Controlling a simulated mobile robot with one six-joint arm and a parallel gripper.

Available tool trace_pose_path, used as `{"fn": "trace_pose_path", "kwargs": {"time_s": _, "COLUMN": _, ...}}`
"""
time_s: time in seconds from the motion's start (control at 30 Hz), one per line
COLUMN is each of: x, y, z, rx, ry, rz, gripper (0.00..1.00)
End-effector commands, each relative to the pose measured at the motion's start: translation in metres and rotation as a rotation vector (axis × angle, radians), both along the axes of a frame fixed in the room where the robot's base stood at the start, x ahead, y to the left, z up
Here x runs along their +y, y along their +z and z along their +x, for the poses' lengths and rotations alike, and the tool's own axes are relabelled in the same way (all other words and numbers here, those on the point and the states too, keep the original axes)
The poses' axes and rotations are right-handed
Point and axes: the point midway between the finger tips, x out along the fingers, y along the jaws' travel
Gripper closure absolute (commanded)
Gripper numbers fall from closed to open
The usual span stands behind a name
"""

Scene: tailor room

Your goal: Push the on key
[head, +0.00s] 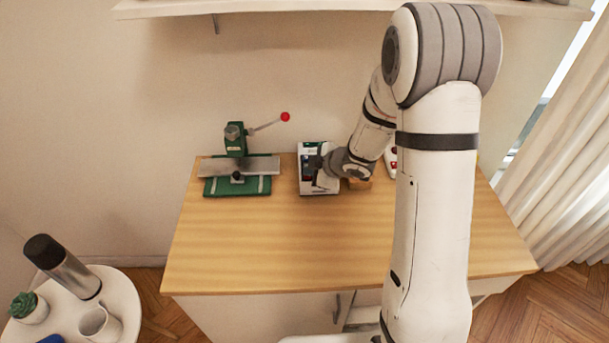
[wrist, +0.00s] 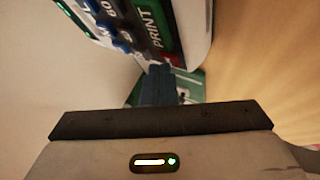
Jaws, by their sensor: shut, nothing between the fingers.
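A white device (head: 307,182) with a dark keypad stands at the back middle of the wooden table. In the wrist view the same device (wrist: 205,20) shows blue keys and a green area marked PRINT. I cannot make out a key marked on. My gripper (head: 318,163) is over this device in the head view and hides part of its face. In the wrist view my gripper (wrist: 163,70) is shut and empty, its fingertips close beside the PRINT area. I cannot tell whether they touch it.
A green press (head: 237,185) with a red-knobbed lever stands left of the device. Another white device (head: 391,158) with red buttons is partly hidden behind my arm. The table front (head: 290,245) is clear. A round side table (head: 125,300) holds a flask and a mug.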

Motion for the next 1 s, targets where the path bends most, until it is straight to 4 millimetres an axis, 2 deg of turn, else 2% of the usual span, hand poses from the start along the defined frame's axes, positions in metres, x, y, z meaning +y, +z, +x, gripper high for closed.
{"fn": "trace_pose_path", "kwargs": {"time_s": 0.33, "x": 0.0, "y": -0.001, "z": 0.0, "rx": 0.001, "ry": 0.0, "rz": -0.001, "gripper": 1.0}}
{"fn": "trace_pose_path", "kwargs": {"time_s": 0.7, "x": 0.0, "y": 0.016, "z": 0.0, "rx": 0.001, "ry": 0.001, "rz": 0.0, "gripper": 1.0}}
{"fn": "trace_pose_path", "kwargs": {"time_s": 1.0, "x": 0.0, "y": 0.016, "z": 0.0, "rx": 0.0, "ry": 0.001, "rz": -0.001, "gripper": 1.0}}
